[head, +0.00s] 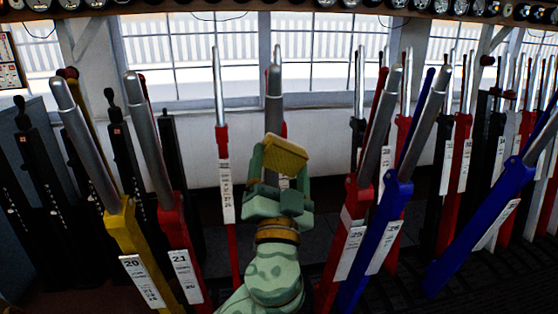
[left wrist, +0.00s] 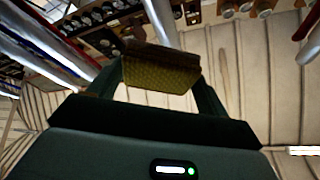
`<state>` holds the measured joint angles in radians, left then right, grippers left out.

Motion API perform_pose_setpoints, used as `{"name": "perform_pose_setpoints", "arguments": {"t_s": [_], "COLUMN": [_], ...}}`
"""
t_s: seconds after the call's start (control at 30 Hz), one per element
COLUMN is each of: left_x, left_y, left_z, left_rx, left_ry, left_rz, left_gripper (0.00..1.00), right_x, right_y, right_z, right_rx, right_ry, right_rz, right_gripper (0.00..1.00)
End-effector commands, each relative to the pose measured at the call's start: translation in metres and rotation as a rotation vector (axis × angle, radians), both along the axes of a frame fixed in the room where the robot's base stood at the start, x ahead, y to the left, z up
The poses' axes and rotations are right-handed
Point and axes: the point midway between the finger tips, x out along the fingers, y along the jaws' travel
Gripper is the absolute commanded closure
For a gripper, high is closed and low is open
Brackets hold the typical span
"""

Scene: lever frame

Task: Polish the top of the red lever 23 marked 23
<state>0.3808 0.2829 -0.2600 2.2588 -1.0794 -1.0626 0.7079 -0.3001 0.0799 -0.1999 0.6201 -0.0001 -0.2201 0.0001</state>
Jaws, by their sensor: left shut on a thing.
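My left gripper (head: 280,178) is shut on a yellow sponge (head: 285,155) in the middle of the head view. The sponge also shows in the left wrist view (left wrist: 160,76), between the two dark fingers. Directly behind it in the head view stands a lever with a silver handle (head: 274,92) and a bit of red at its side. My gripper and sponge hide its lower part, and I cannot read its number. The sponge appears below the handle top; whether they touch I cannot tell. No label marked 23 is readable. My right gripper is not in view.
To the left stand the yellow lever 20 (head: 126,235), the red lever 21 (head: 175,235) and a thinner red lever (head: 223,150). To the right are the red lever 25 (head: 352,220) and a blue lever (head: 385,220). Windows (head: 320,50) lie behind.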

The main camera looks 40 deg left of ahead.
Motion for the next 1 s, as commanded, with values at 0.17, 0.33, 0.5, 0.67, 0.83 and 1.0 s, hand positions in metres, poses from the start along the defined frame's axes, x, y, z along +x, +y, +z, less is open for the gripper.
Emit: {"name": "perform_pose_setpoints", "arguments": {"t_s": [0.17,0.33,0.5,0.67,0.83,1.0], "left_x": [-0.003,-0.003,-0.007,-0.017,-0.023,-0.023], "left_y": [-0.004,-0.004,-0.009,-0.020,-0.026,-0.026], "left_z": [-0.001,-0.001,-0.003,-0.008,-0.008,-0.007], "left_rx": [0.000,0.000,0.000,-0.003,0.000,0.001], "left_ry": [0.000,0.000,0.001,0.001,0.000,0.000], "left_rz": [0.000,0.000,-0.001,-0.001,0.002,0.001], "left_gripper": [0.41,0.41,0.41,0.41,0.41,0.41], "right_x": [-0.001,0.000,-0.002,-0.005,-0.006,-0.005], "right_y": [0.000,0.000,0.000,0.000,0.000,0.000], "right_z": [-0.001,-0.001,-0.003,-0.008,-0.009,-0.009], "right_rx": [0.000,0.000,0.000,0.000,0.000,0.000], "right_ry": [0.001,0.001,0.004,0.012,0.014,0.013], "right_rz": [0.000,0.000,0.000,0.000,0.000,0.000], "right_gripper": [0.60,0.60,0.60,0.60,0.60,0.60]}}
